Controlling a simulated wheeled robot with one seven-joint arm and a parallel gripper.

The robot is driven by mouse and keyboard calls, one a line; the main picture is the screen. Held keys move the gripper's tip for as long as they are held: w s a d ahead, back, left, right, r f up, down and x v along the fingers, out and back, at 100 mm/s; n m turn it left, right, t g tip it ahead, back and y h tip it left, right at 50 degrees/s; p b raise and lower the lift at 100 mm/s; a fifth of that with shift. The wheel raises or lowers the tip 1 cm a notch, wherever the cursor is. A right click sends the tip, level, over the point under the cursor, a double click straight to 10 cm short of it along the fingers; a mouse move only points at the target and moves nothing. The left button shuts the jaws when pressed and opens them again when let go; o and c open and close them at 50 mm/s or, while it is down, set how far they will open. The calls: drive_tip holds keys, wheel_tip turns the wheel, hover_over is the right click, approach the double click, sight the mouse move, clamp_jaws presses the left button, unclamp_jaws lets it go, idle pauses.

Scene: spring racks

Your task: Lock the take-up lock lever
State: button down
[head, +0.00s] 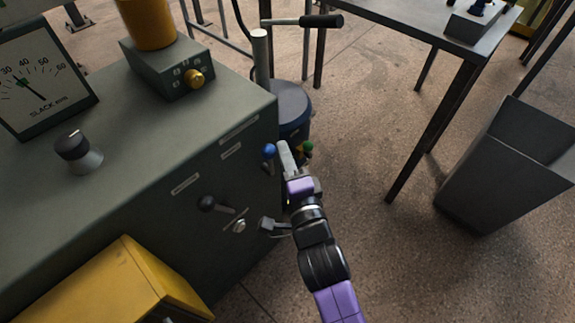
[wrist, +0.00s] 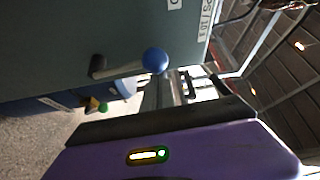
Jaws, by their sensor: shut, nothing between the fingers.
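I cannot read which lever is labelled as the take-up lock. A lever with a blue ball knob (head: 268,150) sticks out near the right edge of the grey-green cabinet. A lever with a black knob (head: 207,203) is lower on the front panel. My gripper (head: 284,150) is shut and empty, just right of the blue knob. I cannot tell whether it touches it. A green knob (head: 307,147) shows right of my gripper; its mount is partly hidden.
The cabinet (head: 130,140) carries a slack gauge (head: 40,85), a dark knob (head: 72,146) and an orange cylinder (head: 148,22). A yellow box (head: 125,280) stands in front. A table (head: 430,30) and grey bin (head: 510,170) stand right, with open floor between.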

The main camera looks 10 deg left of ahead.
drive_tip(key=s+a+n+t+b, duration=0.1)
drive_tip(key=b, duration=0.3)
drive_tip(key=shift+s+n, duration=0.15)
drive_tip(key=shift+n, duration=0.25)
drive_tip(key=shift+s+a+y, duration=0.1)
drive_tip(key=shift+a+y, duration=0.05)
drive_tip(key=shift+y, duration=0.25)
drive_tip(key=shift+r, duration=0.1)
